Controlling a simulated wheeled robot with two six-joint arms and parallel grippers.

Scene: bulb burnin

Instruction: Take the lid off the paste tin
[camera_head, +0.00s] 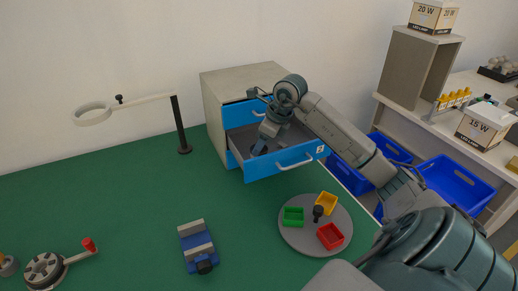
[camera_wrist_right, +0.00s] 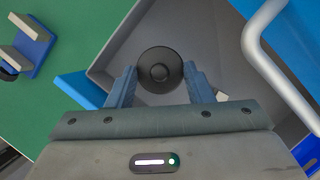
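A round dark lid with a raised knob, on what looks like the paste tin (camera_wrist_right: 160,72), shows inside the open drawer in the right wrist view. The tin's sides are hidden below the lid. My right gripper (camera_wrist_right: 161,80) reaches down into the drawer, with one blue finger on each side of the lid. The fingers are apart and close to its rim; I cannot tell if they touch it. In the head view the right gripper (camera_head: 260,147) is inside the drawer and hides the tin. My left gripper is out of view.
The open drawer (camera_head: 285,165) has a blue front and pale handle, in a grey cabinet (camera_head: 213,105). A turntable (camera_head: 294,239) with coloured trays, a blue fixture (camera_head: 197,246), a ring lamp (camera_head: 93,113) and a crank device (camera_head: 45,268) stand on the green table. The middle is clear.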

